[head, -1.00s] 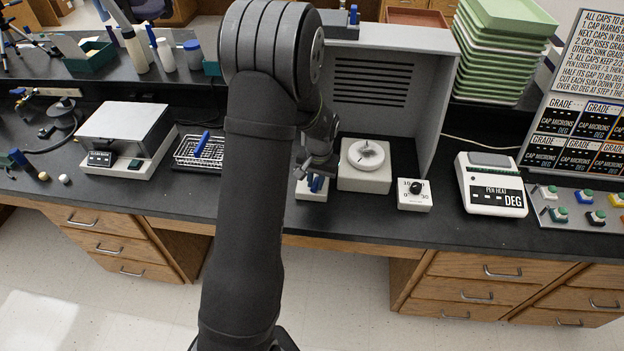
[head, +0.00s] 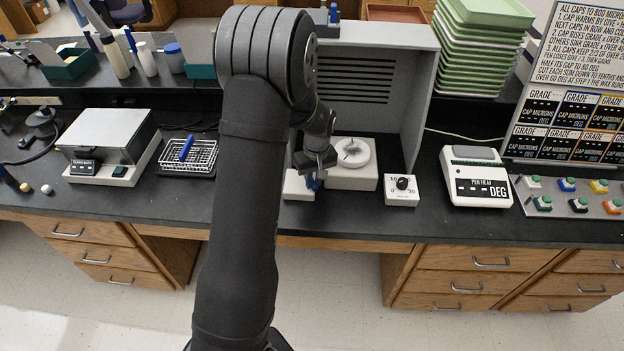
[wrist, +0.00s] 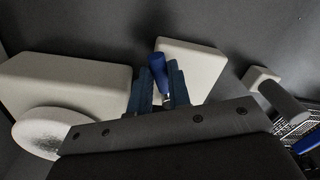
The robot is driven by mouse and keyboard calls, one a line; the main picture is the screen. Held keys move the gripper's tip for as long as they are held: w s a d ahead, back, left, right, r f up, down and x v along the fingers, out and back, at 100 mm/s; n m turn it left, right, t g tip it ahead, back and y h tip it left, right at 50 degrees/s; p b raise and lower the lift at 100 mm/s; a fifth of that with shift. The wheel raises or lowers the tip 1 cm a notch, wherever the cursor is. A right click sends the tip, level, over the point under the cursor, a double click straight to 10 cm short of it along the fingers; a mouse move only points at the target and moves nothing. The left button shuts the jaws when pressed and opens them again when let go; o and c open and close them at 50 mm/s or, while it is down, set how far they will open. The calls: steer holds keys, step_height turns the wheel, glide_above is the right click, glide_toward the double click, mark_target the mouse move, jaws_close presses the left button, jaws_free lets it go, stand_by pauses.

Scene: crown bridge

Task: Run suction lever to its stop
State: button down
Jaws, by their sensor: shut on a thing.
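The suction lever has a blue handle (wrist: 158,70) and rises from a small white base block (wrist: 195,65). In the head view the white base (head: 298,187) sits near the front of the bench, left of a larger white block. My gripper (wrist: 157,88) is shut on the blue handle, with one blue finger on each side of it. In the head view my gripper (head: 312,182) is over the lever base and hides most of the handle. The lever's exact angle cannot be told.
The larger white block (head: 350,178) with a round white dish (head: 353,153) stands just right of the lever, inside a grey hood (head: 385,75). A dial box (head: 401,190) and pen heat unit (head: 476,177) stand further right. A wire basket (head: 188,157) is to the left.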

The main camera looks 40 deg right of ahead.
stand_by(0.4)
steer(key=c, duration=1.3)
jaws_free()
steer(key=shift+c, duration=0.2)
step_height(320, 180, up, 17)
steer(key=d, duration=0.1)
steer(key=shift+s+r, duration=0.2)
steer(key=f, duration=1.1)
steer(key=a+f, duration=0.1)
steer(key=f, duration=0.5)
steer(key=shift+w+f, duration=0.2)
